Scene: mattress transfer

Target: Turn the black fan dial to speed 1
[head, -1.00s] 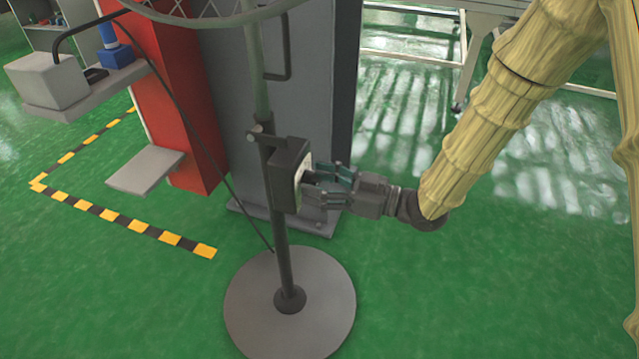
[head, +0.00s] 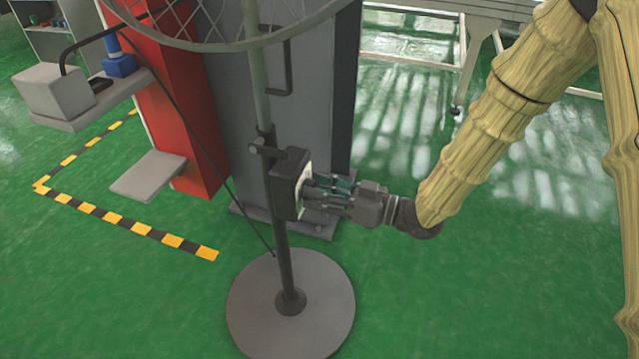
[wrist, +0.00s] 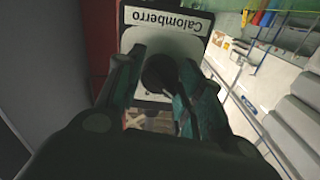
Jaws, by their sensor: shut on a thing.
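The fan's dark control box (head: 287,184) is fixed on the stand's pole, with its pale face turned right toward my gripper. My gripper (head: 318,189) reaches in from the right, its fingertips at that face. In the wrist view, the black dial (wrist: 160,72) sits on the light panel, below a label reading "Calomberro" upside down. The teal and dark fingers (wrist: 158,85) are on either side of the dial, shut on it. The right finger partly covers it, and I cannot read any speed mark or pointer.
The fan's wire cage (head: 225,45) hangs above, and its round base (head: 255,325) stands on the green floor. A grey and red machine (head: 180,90) is close behind the pole. A cable runs down left of the pole. The floor right of the base is clear.

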